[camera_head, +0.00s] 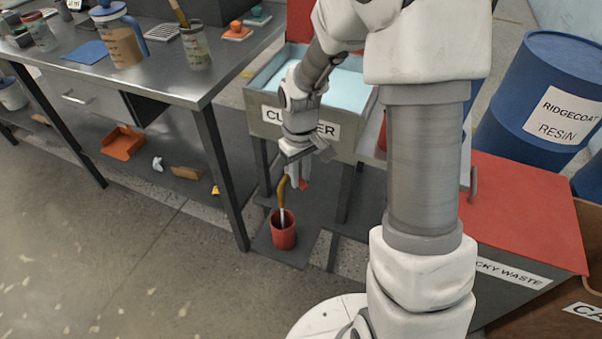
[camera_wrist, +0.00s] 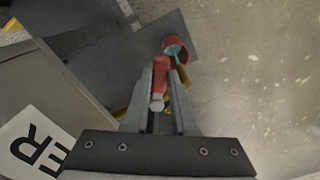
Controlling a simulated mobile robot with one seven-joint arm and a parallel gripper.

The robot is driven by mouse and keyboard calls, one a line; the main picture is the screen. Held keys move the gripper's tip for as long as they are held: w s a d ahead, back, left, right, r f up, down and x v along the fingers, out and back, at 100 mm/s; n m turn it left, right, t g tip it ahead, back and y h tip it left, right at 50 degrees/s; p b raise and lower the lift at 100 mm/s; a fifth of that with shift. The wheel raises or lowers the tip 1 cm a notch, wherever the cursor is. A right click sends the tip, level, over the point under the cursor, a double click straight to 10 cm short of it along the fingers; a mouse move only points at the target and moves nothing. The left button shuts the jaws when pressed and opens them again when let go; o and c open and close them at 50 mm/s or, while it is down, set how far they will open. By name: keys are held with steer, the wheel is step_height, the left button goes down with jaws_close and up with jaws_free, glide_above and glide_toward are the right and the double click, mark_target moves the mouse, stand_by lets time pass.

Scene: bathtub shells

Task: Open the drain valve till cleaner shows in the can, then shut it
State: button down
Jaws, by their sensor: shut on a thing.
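The tank marked "CLEANER" (camera_head: 268,115) holds pale blue liquid. My gripper (camera_head: 298,180) is below its front panel, shut on the red drain valve handle (camera_wrist: 159,70), which lies between the two fingers in the wrist view. A brass-yellow spout (camera_head: 283,189) curves down beside the gripper. A pale stream (camera_head: 282,215) runs from it into the red can (camera_head: 284,236), which stands upright on a dark mat. In the wrist view the can (camera_wrist: 188,45) shows pale blue inside. The liquid level cannot be judged clearly.
A steel bench (camera_head: 165,75) with jugs and tools stands at left, its leg near the can. A red-topped bin (camera_head: 520,215) marked for waste and a blue resin drum (camera_head: 540,90) stand at right. The floor in front of the can is clear.

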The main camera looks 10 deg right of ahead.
mark_target(300, 180)
steer(key=c, duration=0.7)
jaws_free()
steer(key=shift+r, duration=0.1)
step_height(300, 180, up, 17)
steer(key=p, duration=0.5)
steer(key=shift+r+p, duration=0.1)
steer(key=shift+p, duration=0.2)
